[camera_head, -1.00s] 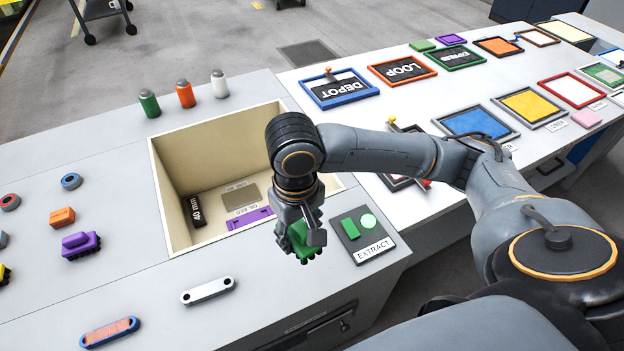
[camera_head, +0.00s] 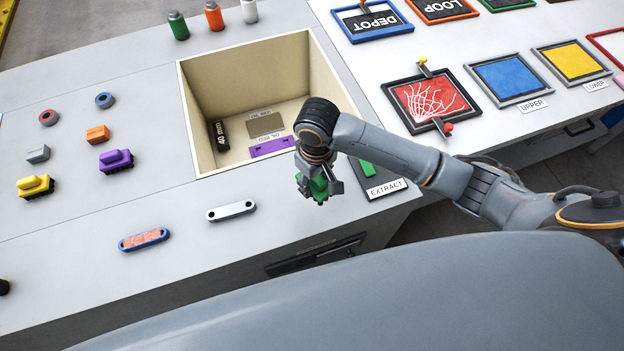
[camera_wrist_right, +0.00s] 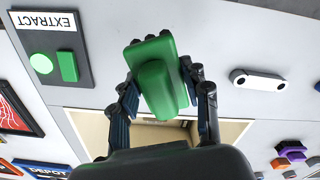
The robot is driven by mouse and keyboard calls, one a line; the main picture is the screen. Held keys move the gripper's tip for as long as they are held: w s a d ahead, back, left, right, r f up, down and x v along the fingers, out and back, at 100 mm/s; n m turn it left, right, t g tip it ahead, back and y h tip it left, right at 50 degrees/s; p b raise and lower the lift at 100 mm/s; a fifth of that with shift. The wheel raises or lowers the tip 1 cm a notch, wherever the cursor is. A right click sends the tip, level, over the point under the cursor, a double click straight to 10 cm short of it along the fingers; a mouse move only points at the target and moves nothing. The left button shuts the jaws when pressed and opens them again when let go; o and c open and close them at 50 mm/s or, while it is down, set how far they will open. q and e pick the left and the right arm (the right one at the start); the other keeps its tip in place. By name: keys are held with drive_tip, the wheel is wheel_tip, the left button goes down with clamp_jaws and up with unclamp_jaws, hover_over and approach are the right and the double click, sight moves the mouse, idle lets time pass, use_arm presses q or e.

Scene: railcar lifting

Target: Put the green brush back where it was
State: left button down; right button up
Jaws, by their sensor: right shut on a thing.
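The green brush (camera_wrist_right: 157,78) is between the fingers of my right gripper (camera_wrist_right: 160,95) in the right wrist view. In the head view my right gripper (camera_head: 318,186) is shut on the green brush (camera_head: 319,188), in front of the near right corner of the recessed bin (camera_head: 190,125), left of the EXTRACT panel (camera_head: 384,187). The brush's underside is hidden, so I cannot tell its height over the counter. A yellow brush (camera_head: 36,186) and a purple brush (camera_head: 116,161) sit on the counter at the left. My left gripper is not in view.
Orange (camera_head: 98,134) and grey (camera_head: 38,154) blocks lie near two rings at the left. A white link (camera_head: 231,211) and a blue-rimmed link (camera_head: 143,240) lie at the front. The bin holds a black block (camera_head: 220,135) and labelled plates. Counter between bin and brushes is clear.

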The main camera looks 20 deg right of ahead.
drive_tip(key=w+f, duration=0.1)
drive_tip(key=f, duration=0.1)
drive_tip(key=w+f, duration=0.2)
drive_tip(key=shift+d, duration=0.1)
drive_tip(key=shift+w+f, duration=0.3)
drive_tip(key=shift+f, duration=0.05)
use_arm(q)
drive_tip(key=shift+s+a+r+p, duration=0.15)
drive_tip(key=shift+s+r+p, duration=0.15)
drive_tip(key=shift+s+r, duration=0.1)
use_arm(e)
drive_tip(key=shift+w+d+f, duration=0.1)
drive_tip(key=shift+f, duration=1.65)
drive_tip(key=shift+f, duration=0.15)
drive_tip(key=o, duration=1.1)
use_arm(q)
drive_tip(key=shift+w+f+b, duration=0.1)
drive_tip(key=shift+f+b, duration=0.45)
use_arm(e)
wheel_tip(320, 180, up, 12)
drive_tip(key=shift+r, duration=0.2)
